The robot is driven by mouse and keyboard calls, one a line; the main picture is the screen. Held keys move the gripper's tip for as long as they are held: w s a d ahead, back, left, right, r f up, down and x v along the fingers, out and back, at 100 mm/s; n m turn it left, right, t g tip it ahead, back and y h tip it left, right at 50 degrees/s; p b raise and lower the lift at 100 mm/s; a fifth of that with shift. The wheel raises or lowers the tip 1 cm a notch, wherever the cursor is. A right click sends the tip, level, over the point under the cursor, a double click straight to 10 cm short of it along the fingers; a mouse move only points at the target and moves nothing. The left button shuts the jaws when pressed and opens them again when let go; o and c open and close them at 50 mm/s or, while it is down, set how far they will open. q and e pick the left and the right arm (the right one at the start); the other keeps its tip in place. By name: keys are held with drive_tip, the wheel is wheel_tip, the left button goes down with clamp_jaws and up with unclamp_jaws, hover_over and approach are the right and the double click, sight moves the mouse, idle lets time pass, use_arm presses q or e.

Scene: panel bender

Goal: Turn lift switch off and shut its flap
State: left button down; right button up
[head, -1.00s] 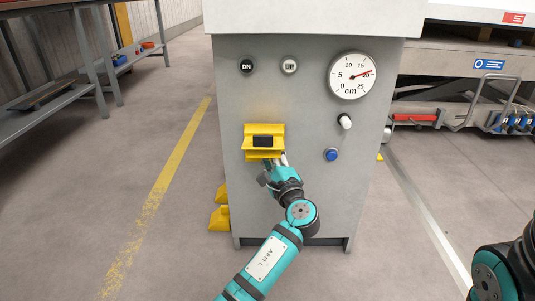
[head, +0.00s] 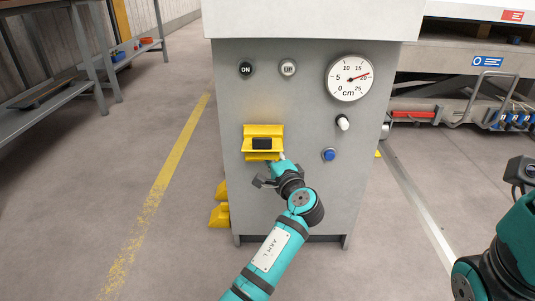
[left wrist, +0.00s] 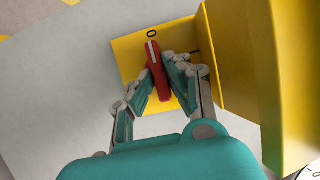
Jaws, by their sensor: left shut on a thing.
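The red lift switch (left wrist: 158,72) is a bar handle on a yellow plate (left wrist: 128,50) in the left wrist view. Its white line points close to the 0 mark. My left gripper (left wrist: 163,72) is shut on the handle, one finger on each side. The yellow flap (left wrist: 240,60) stands open beside the plate. In the head view the yellow switch housing (head: 263,131) with its flap out is on the grey cabinet front. My left gripper (head: 270,174) reaches it from below, and the handle is hidden there. My right gripper is out of view.
A shelf rack (head: 60,80) stands left. The floor between is clear.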

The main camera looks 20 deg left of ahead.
use_arm(q)
drive_tip(key=shift+f, duration=0.1)
drive_tip(key=c, duration=1.3)
unclamp_jaws()
